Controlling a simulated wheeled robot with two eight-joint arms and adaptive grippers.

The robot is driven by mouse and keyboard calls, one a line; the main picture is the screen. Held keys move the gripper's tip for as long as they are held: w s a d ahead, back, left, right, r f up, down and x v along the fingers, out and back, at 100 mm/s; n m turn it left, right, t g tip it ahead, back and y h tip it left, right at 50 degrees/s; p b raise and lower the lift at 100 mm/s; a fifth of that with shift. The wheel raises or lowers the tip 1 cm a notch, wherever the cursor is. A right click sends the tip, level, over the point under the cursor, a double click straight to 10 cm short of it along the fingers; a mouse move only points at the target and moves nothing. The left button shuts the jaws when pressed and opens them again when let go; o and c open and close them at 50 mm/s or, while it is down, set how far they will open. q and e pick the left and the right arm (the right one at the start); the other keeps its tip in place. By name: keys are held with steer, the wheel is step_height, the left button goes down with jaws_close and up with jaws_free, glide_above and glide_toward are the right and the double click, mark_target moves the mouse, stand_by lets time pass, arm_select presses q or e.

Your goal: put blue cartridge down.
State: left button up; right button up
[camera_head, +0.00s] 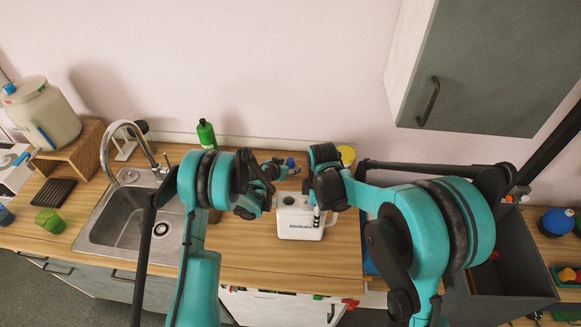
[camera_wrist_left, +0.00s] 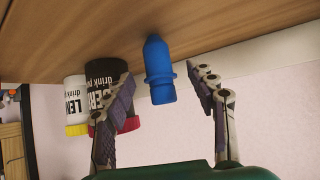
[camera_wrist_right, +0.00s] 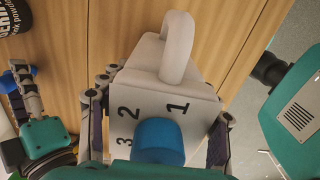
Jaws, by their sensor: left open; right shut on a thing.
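The blue cartridge (camera_wrist_left: 158,70) shows between the two spread fingers of my left gripper (camera_wrist_left: 163,85), with a gap on both sides. Its narrow end is against the wooden counter in that view; whether it touches is hard to tell. In the head view the cartridge (camera_head: 291,162) is a small blue spot at the tip of my left gripper (camera_head: 283,171). Part of the cartridge (camera_wrist_right: 12,80) also shows at the left edge of the right wrist view. My right gripper (camera_wrist_right: 158,125) is shut on the white numbered jug (camera_wrist_right: 178,85) with a blue knob, which stands on the counter (camera_head: 255,255).
A dark drink powder jar (camera_wrist_left: 108,85) and a white one (camera_wrist_left: 74,90) stand near the cartridge. A green bottle (camera_head: 206,135) is by the wall. The sink (camera_head: 135,218) is on the left, a dark bin (camera_head: 515,290) on the right.

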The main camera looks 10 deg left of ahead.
arm_select(q)
steer(key=shift+x, duration=1.1)
steer(key=shift+c, duration=0.3)
jaws_close()
steer(key=shift+r, duration=0.1)
step_height(320, 180, up, 10)
steer(key=shift+f, duration=0.1)
